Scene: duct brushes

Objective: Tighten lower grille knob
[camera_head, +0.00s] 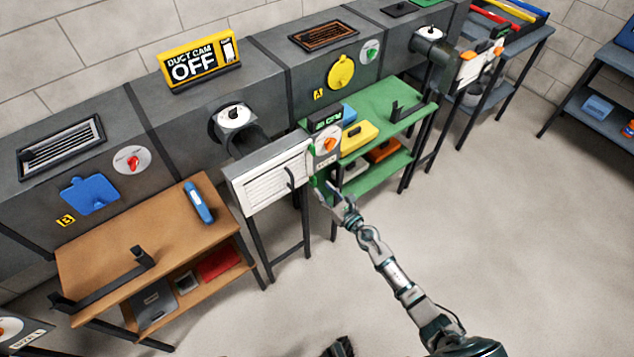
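A white slatted grille (268,180) in a grey frame stands on dark legs below the duct, left of centre. An orange knob (330,144) sits on a pale panel at the grille's upper right. A small green part (313,181) shows low beside the grille's right edge; I cannot tell if it is a knob. My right gripper (330,189) reaches up from the lower right, close to this green part and below the orange knob. Its fingers look spread and empty. I cannot tell if they touch anything. My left gripper does not show clearly anywhere.
A brown bench (150,240) stands left with a blue tool (198,202) on it. A green shelf (400,130) behind the grille holds a yellow case (358,137). A yellow sign (199,62) reads "DUCT CAM OFF". The floor at right is clear.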

